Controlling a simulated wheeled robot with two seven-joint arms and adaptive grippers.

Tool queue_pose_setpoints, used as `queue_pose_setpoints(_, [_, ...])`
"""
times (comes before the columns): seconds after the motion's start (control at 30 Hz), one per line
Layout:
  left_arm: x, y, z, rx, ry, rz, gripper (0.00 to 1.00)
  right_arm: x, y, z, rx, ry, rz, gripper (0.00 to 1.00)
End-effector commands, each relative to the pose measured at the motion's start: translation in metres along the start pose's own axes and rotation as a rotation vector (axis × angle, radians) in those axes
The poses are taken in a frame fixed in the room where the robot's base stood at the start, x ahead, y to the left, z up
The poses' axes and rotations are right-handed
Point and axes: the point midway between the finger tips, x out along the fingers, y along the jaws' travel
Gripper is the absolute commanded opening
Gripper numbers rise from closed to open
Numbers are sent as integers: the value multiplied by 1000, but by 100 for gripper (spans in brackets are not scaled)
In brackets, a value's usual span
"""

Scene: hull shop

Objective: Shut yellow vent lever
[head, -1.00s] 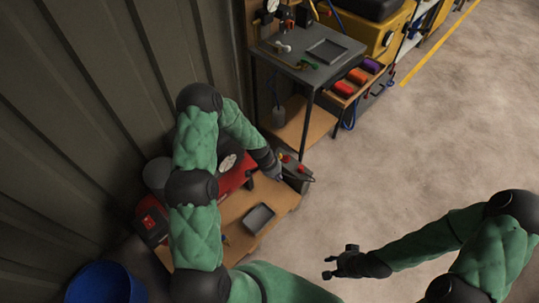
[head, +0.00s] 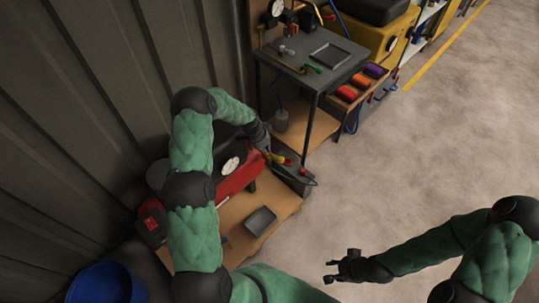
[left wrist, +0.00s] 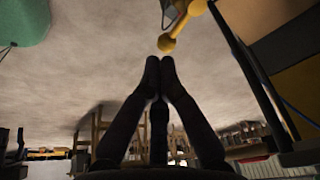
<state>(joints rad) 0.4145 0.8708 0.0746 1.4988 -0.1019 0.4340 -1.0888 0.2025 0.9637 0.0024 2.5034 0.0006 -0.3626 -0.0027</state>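The yellow vent lever (head: 277,157) is small in the head view, on or beside the dark box at the end of the low bench. In the left wrist view a yellow bar with rounded ends (left wrist: 184,25) lies just past my fingertips, slanting up to the right. My left gripper (left wrist: 160,66) has its two fingertips together with nothing visible between them. In the head view my left gripper (head: 267,150) is right beside the lever; I cannot tell if it touches. My right gripper (head: 336,266) is open and empty over the floor.
The dark box (head: 295,178) also carries red knobs (head: 288,162). A red tank with a gauge (head: 236,178) and a grey tray (head: 260,220) are on the low bench. A taller dark table (head: 325,68) stands behind. A blue bin (head: 105,284) is at lower left. The floor at right is clear.

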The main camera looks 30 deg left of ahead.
Motion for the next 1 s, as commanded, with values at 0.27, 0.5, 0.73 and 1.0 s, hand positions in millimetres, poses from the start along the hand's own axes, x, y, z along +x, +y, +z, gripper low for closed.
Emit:
queue_pose_setpoints(0.27, [48,2,1,1,-1,3,0,16,6,-1,0,0,0,40])
queue_pose_setpoints(0.5, [82,1,0,1,0,1,0,27,10,-1,0,0,0,40])
queue_pose_setpoints(0.73, [94,1,0,0,0,1,0,30,11,-1,0,0,0,40])
queue_pose_setpoints(1.0, [94,1,0,0,0,1,0,30,11,-1,0,0,0,40])
